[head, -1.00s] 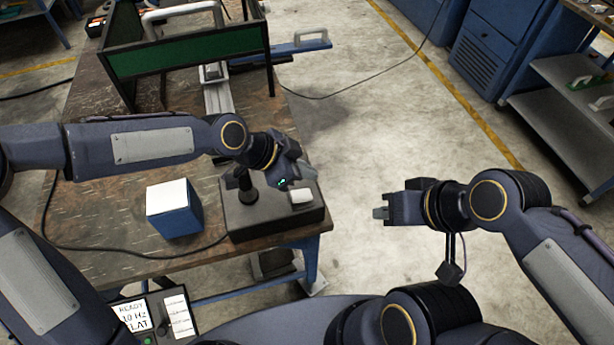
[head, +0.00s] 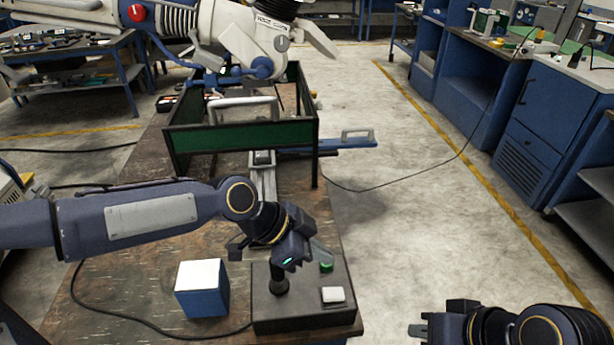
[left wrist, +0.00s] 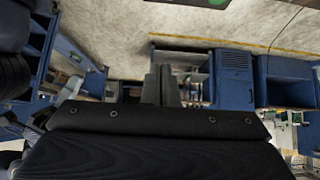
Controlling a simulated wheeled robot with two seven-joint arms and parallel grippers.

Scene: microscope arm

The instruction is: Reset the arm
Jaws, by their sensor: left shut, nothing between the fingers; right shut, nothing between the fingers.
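A large white arm (head: 240,45) with a red knob (head: 137,13) hangs over the far part of the bench at the top of the head view. A dark control box (head: 300,315) sits at the bench's near right corner. It carries a black joystick (head: 279,286), a green button (head: 327,267) and a white square switch (head: 333,295). My left gripper (head: 322,252) is shut and empty, above the back of the box. Its shut fingers also show in the left wrist view (left wrist: 161,85). My right gripper (head: 417,330) is shut and empty, right of the bench over the floor.
A blue box with a white top (head: 202,288) stands left of the control box. A green-panelled frame (head: 243,137) stands farther back on the bench (head: 130,300). A cable runs along the bench's left.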

